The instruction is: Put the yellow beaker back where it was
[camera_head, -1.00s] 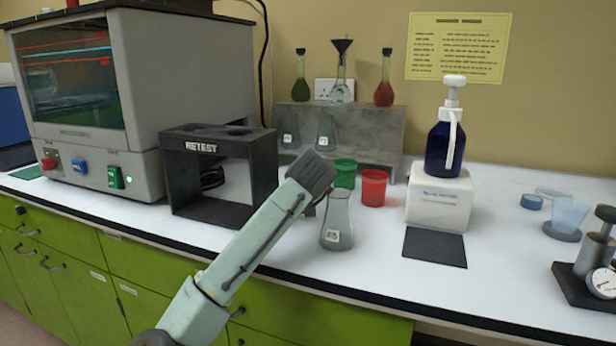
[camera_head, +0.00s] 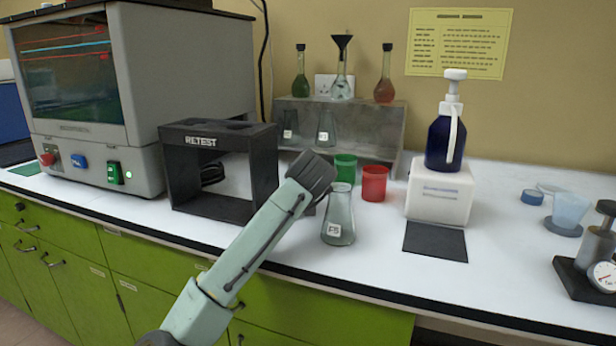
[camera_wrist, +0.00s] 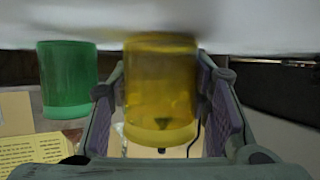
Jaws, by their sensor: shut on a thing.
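The yellow beaker (camera_wrist: 160,95) is between the two fingers of my gripper (camera_wrist: 162,88) in the wrist view. The fingers are shut on its sides. That view looks upside down, with the white bench top along its upper edge. The beaker's end near the bench is blurred, so I cannot tell whether it touches the bench. In the head view my gripper (camera_head: 314,174) hides the yellow beaker. The green beaker (camera_head: 345,168) stands just right of my gripper, and it also shows left of the yellow one in the wrist view (camera_wrist: 68,80).
A red beaker (camera_head: 374,184) stands right of the green one. A conical flask (camera_head: 339,220) stands in front of them, close to my gripper. A black RETEST stand (camera_head: 176,180) is at left. A grey shelf (camera_head: 385,125) stands behind. A white block (camera_head: 440,195) carries a blue bottle (camera_head: 443,145).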

